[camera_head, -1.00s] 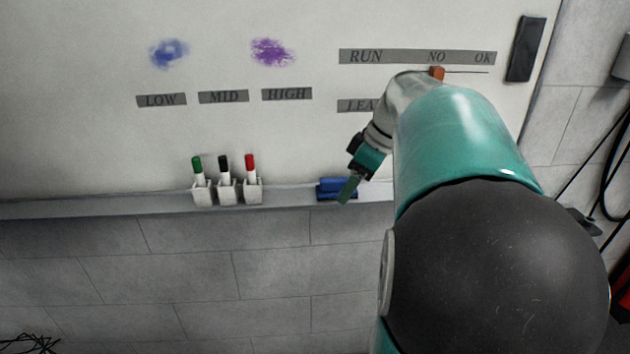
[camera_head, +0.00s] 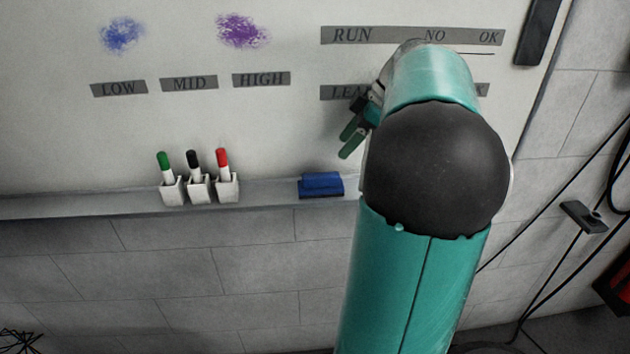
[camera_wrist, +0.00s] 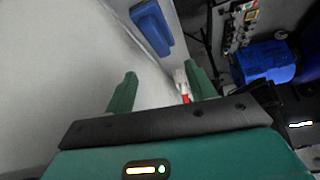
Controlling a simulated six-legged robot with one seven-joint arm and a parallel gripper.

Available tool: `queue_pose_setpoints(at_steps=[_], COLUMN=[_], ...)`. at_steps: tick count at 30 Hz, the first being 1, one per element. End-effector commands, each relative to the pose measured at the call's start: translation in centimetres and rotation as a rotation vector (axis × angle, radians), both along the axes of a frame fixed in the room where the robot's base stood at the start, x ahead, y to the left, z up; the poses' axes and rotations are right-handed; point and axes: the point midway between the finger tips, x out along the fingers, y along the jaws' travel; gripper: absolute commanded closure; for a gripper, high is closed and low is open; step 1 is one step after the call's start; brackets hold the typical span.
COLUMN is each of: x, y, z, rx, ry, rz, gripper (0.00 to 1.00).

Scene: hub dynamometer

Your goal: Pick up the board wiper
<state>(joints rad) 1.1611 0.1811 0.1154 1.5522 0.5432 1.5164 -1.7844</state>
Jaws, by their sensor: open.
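The board wiper (camera_head: 321,185) is a blue block with a dark underside, lying on the ledge below the whiteboard. It also shows in the wrist view (camera_wrist: 152,27), beyond my fingertips and near the top. My gripper (camera_head: 350,139) has green fingers and is up and to the right of the wiper, in front of the board. In the wrist view the two fingers (camera_wrist: 163,78) stand wide apart with nothing held between them. The wiper is apart from both fingers. Part of my arm hides the ledge to the right of the wiper.
Green, black and red markers (camera_head: 195,180) stand in white holders on the ledge (camera_head: 80,203), left of the wiper. The whiteboard (camera_head: 200,120) rises behind, with blue and purple scribbles. The ledge between holders and wiper is clear. Cables hang at the right.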

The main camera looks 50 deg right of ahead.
Motion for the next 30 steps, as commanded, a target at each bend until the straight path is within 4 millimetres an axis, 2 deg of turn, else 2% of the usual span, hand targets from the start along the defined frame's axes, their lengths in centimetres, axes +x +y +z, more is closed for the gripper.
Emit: queue_pose_setpoints(at_steps=[4, 13, 20, 30], x=[0.2, 2.2, 3.1, 5.0], y=[0.5, 2.5, 3.1, 4.4], z=[-1.2, -6.0, -7.6, -11.5], rx=[0.002, 0.002, 0.001, 0.0], ry=[-0.001, 0.0, 0.0, 0.0], rz=[-0.003, -0.005, -0.004, -0.004], gripper=[0.45, 0.45, 0.45, 0.45])
